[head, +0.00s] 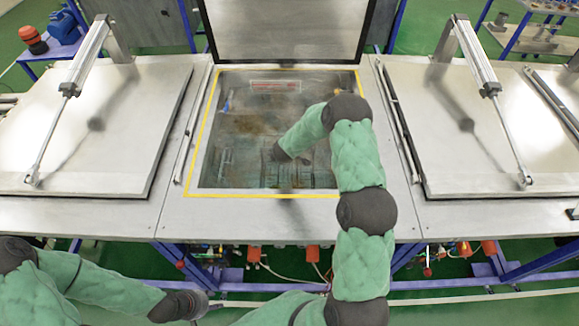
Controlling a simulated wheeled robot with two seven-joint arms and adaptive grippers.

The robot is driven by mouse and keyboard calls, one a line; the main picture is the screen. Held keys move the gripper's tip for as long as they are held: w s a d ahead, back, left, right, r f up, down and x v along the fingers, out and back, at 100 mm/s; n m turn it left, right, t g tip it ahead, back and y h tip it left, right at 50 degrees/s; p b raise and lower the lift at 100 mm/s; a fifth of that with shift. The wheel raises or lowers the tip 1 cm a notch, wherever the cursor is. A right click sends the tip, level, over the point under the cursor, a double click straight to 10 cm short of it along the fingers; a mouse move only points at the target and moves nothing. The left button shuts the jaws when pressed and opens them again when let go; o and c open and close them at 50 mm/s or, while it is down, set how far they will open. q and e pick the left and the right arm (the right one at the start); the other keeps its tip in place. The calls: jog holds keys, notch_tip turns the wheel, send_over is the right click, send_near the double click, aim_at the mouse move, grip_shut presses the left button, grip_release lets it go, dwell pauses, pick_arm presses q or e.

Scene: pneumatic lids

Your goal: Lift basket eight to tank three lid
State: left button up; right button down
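The middle tank (186,150) is open, with a yellow line around its opening, and its steel lid (285,28) stands raised behind it. Inside, a dim wire-like basket shape (300,176) shows low down under murky liquid; no number is readable. My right arm reaches over the tank, with its dark wrist end down inside; its fingers cannot be made out. My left gripper (214,304) is low in front of the bench, apart from the tank, its fingers too small to judge. Closed lids lie on the left (85,125) and right (490,130); no tank numbers are legible.
Pneumatic cylinders stand on the left (85,58) and right (475,55) lids. A blue frame with hoses and orange fittings runs beneath the bench front. My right forearm covers the tank's right side. The closed lid tops are otherwise bare.

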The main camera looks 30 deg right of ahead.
jog(key=shift+d+r+p, duration=0.15)
jog(key=shift+r+p, duration=1.4)
jog(key=shift+p, duration=0.75)
jog(key=shift+w, duration=0.1)
notch_tip(320, 180, up, 24)
jog(key=p, duration=1.8)
jog(key=shift+f, duration=0.1)
dwell(2.7)
